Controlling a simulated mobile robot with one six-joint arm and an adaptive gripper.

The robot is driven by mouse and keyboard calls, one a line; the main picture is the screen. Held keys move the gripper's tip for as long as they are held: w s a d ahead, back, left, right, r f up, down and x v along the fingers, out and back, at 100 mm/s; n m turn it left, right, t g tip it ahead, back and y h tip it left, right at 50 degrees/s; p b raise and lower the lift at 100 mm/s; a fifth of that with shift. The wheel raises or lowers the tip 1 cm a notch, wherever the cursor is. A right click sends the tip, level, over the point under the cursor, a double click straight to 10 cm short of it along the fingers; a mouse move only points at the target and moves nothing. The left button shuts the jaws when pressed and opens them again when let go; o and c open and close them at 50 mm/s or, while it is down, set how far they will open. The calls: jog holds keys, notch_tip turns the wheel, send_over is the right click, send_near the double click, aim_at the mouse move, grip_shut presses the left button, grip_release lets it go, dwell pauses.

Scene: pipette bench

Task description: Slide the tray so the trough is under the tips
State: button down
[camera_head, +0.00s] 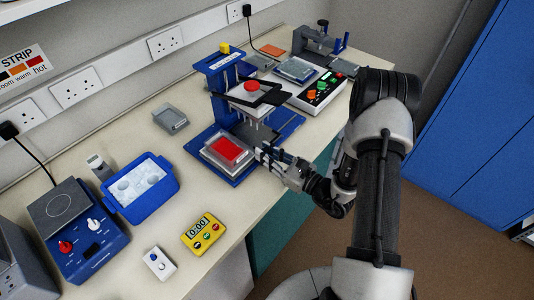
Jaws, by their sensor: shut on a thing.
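The blue tray (198,143) lies on the bench under and to the left of the pipette stand (222,68). The trough (228,150), a clear box with red contents, sits on it. The pale tips (256,124) hang below the pipette head, to the right of the trough, so the trough is beside them rather than under them. My gripper (265,158) is at the tray's near edge, just right of the trough, and is shut on the tray there. The exact contact is partly hidden by the fingers.
A blue ice box (142,203), yellow timer (202,234), white switch box (158,262) and hotplate (85,245) stand to the left. A small grey dish (171,119) is behind the tray. A control box (321,91) stands to the right. The bench's front edge is close to my gripper.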

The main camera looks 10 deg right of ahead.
jog(key=w+d, duration=0.2)
jog(key=d, duration=0.1)
jog(key=w+d+b, duration=0.1)
jog(key=w+d, duration=0.1)
jog(key=d, duration=0.1)
jog(key=w+d+b, duration=0.1)
jog(key=w+d, duration=0.2)
jog(key=shift+d+f, duration=0.1)
jog(key=shift+d, duration=0.3)
jog(key=shift+w+d, duration=0.25)
jog(key=shift+d, duration=0.1)
jog(key=c, duration=1.6)
grip_release()
jog(key=shift+w+d, duration=0.1)
jog(key=shift+o, duration=0.6)
jog(key=v, duration=1.2)
